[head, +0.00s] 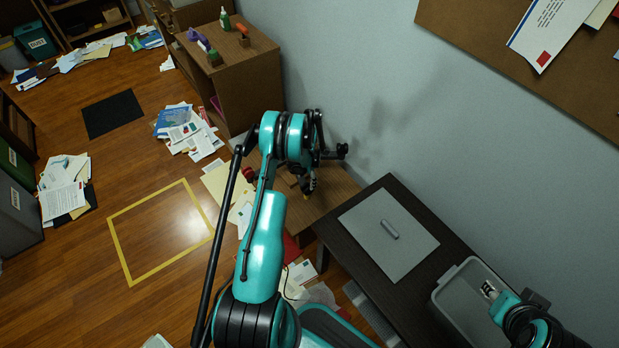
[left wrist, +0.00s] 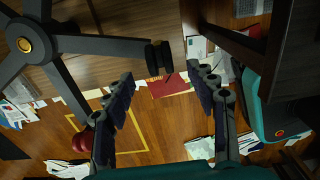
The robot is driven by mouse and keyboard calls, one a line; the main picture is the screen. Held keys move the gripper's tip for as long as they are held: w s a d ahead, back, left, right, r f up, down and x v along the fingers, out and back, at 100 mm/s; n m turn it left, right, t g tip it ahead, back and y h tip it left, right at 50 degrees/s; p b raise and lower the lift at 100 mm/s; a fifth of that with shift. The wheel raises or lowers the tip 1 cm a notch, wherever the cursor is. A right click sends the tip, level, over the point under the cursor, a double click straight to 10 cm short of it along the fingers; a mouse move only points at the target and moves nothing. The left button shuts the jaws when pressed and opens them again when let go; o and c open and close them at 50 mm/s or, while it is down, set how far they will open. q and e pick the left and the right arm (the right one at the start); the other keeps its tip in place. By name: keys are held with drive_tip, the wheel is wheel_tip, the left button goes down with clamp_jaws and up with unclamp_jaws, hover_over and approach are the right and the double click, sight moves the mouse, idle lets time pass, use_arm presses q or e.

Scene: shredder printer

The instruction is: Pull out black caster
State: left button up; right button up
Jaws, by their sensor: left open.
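A black caster (left wrist: 158,58) sits at the end of one arm of a black star-shaped base (left wrist: 100,46) in the left wrist view. My left gripper (left wrist: 166,82) is open, its two dark fingers on either side below the caster, with the caster ahead of the gap between the fingertips. I see no contact. In the head view the base and its casters (head: 342,150) are beside the wall, partly hidden by my teal left arm. A red caster (head: 248,173) shows left of my arm.
A dark desk (head: 400,195) with a grey mat (head: 372,228) stands right of the base, a grey bin (head: 452,310) on it. A wooden cabinet (head: 238,80) stands behind. Papers (head: 188,130) and a yellow floor outline (head: 125,250) lie to the left.

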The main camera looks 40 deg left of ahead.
sight(307, 186)
use_arm(q)
wheel_tip(307, 186, down, 6)
drive_tip(key=shift+r+b, duration=0.1)
drive_tip(key=shift+b, duration=0.85)
clamp_jaws()
drive_tip(key=shift+r, duration=0.6)
drive_tip(key=c, duration=0.8)
unclamp_jaws()
drive_tip(key=shift+c, duration=0.2)
clamp_jaws()
